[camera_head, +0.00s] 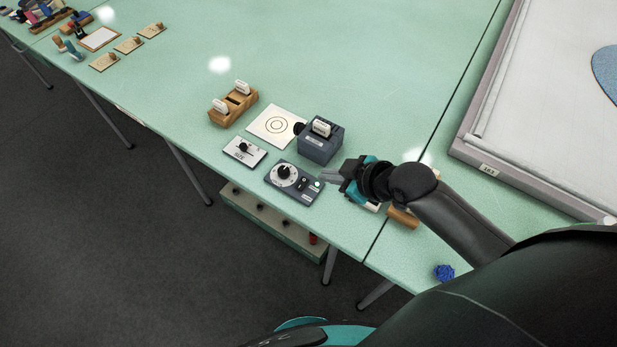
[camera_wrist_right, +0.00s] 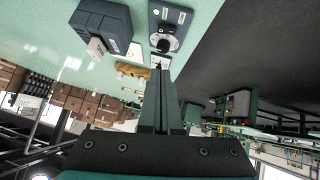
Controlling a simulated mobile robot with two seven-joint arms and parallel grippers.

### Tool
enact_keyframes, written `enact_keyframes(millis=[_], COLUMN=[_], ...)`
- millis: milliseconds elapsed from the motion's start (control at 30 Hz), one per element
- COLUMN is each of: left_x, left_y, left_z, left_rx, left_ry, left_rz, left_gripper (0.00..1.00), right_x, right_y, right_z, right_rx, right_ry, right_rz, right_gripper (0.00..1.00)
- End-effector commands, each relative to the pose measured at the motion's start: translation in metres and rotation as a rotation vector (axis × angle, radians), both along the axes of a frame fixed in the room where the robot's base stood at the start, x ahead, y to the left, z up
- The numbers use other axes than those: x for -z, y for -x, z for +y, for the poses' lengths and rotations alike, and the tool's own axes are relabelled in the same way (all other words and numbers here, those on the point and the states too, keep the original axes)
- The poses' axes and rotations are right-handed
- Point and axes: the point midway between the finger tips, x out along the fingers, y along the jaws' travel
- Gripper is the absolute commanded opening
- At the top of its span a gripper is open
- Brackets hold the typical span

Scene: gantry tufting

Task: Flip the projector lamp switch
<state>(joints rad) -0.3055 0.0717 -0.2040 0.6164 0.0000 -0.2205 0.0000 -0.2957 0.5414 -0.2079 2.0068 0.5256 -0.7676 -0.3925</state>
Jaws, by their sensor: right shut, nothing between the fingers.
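The dark grey projector (camera_head: 318,147) stands on the green table with its round black lens facing left and a white slide in its top. Beside it lies a dark grey control panel (camera_head: 281,191) with a white dial and small controls at its right end. I cannot tell for sure which one is the lamp switch. My right gripper (camera_head: 322,177) is shut and empty, its fingertips close to the panel's right end; contact cannot be told. The right wrist view shows the gripper fingers (camera_wrist_right: 162,75), the panel (camera_wrist_right: 165,14) and the projector (camera_wrist_right: 91,24). My left gripper is not in view.
A white plate with a black knob (camera_head: 244,151) lies left of the panel. A card with rings (camera_head: 265,127) and a wooden slide holder (camera_head: 225,113) lie behind. A blue crumpled thing (camera_head: 444,272) lies near the front edge. The table's middle is clear.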

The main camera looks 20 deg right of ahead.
Motion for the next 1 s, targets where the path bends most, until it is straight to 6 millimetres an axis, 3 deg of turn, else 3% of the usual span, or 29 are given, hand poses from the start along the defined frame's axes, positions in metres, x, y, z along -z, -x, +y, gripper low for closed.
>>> enact_keyframes(millis=[567,800,1000], left_x=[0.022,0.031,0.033], left_y=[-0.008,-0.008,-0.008], left_z=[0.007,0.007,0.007], left_rx=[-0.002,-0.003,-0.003], left_ry=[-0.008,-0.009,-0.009], left_rz=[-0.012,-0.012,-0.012], left_gripper=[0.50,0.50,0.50], right_x=[0.066,0.096,0.104], right_y=[-0.061,-0.063,-0.064], right_z=[0.032,0.026,0.025], right_rx=[0.000,0.001,0.001], right_ry=[-0.003,0.000,0.000], right_rz=[0.000,0.001,-0.001], right_gripper=[0.00,0.00,0.00])
